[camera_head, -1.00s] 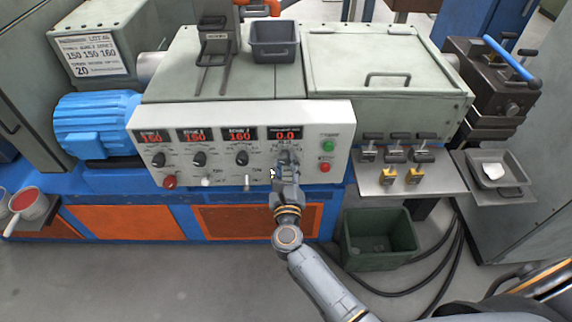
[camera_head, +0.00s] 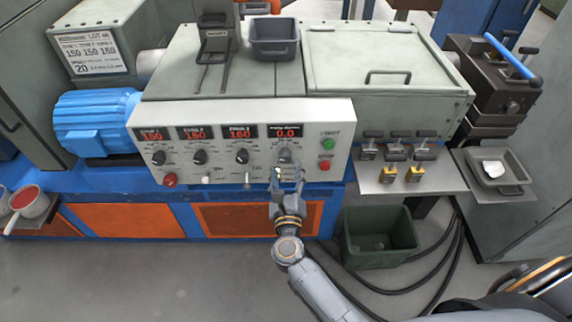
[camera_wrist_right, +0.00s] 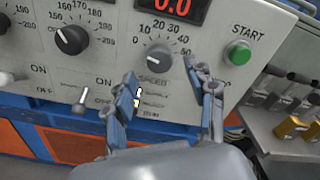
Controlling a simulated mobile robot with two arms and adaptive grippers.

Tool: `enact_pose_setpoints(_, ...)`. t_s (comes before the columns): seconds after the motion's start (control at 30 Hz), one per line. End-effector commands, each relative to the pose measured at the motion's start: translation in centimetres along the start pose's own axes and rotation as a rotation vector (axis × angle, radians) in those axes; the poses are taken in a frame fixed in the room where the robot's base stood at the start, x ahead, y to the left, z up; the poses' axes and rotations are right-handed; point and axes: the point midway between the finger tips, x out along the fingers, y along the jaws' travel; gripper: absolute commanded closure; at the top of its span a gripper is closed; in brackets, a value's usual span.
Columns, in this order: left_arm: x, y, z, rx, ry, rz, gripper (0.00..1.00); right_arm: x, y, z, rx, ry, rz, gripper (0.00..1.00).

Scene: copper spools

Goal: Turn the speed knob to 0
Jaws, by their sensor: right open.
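The speed knob (camera_head: 285,156) is a dark round knob on the white control panel, below a red display (camera_head: 286,131) that reads 0.0. In the right wrist view the knob (camera_wrist_right: 160,57) shows its light pointer mark toward the lower left, and the display above (camera_wrist_right: 178,6) also shows 0.0. My right gripper (camera_head: 287,173) is open and empty, below and in front of the knob. In the right wrist view its two fingers (camera_wrist_right: 164,90) are spread wide below the knob and clear of it. My left gripper is out of view.
A green START button (camera_head: 328,144) and a red button (camera_head: 325,164) sit right of the knob. Another knob (camera_head: 242,156) and a toggle switch (camera_head: 247,179) are to its left. A metal shelf with levers (camera_head: 397,182) juts out at the right. A green bin (camera_head: 378,242) stands below.

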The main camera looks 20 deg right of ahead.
Motion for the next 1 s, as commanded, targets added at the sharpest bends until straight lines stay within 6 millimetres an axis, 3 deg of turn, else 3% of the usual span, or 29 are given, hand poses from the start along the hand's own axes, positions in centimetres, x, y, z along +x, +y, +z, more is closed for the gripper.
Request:
enact_pose_setpoints(0.2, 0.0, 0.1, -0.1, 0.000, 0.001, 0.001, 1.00, -5.0, 0.1, -0.1, 0.000, 0.003, 0.003, 0.44)
enact_pose_setpoints(0.4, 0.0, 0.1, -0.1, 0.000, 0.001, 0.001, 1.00, -7.9, 0.1, 0.0, 0.001, 0.001, 0.002, 0.44)
enact_pose_setpoints(0.6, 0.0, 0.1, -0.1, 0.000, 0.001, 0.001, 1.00, -8.8, 0.0, 0.0, 0.000, 0.000, 0.001, 0.44)
enact_pose_setpoints(1.0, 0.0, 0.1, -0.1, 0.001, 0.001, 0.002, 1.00, -8.8, 0.1, 0.0, 0.000, -0.001, 0.001, 0.44)
